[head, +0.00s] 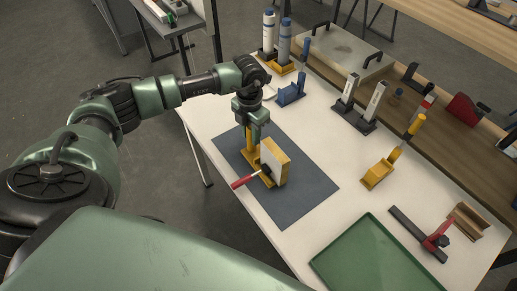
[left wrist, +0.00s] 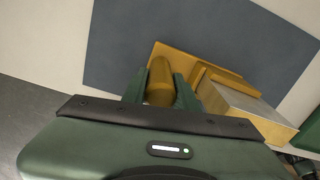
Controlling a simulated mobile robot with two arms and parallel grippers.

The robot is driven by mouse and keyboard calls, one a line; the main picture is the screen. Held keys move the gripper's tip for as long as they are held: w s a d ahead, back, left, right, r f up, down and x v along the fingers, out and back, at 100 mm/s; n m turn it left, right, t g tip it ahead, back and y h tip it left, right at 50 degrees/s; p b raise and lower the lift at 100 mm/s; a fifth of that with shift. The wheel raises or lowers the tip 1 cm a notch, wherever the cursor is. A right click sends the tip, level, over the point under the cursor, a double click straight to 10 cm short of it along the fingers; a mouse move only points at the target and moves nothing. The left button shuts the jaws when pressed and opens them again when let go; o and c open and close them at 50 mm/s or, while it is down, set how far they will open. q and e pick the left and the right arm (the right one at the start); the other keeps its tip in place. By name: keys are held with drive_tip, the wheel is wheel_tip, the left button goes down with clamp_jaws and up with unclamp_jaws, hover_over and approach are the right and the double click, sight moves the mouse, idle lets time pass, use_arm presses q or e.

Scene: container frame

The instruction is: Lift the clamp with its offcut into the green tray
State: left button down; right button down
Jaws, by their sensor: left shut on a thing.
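A yellow clamp (head: 262,178) with an upright yellow handle and a red-tipped rod stands on the dark mat. Its offcut (head: 275,160), a wooden block with a pale face, sits against it. In the left wrist view the clamp's yellow handle (left wrist: 160,75) is between the fingers and the offcut (left wrist: 250,110) is to the right. My left gripper (head: 250,124) points down from above and is shut on the handle; it also shows in the left wrist view (left wrist: 160,92). The clamp appears to rest on the mat. The green tray (head: 370,262) is empty at the lower right. My right gripper is not in view.
The dark mat (head: 305,190) lies on a white table. A dark bar clamp with a red part (head: 436,241) and a brown angled piece (head: 467,220) lie right of the tray. Another yellow clamp (head: 378,172) and a blue one (head: 291,94) stand farther back. White table shows between mat and tray.

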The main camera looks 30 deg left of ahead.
use_arm(q)
drive_tip(key=shift+r, duration=0.25)
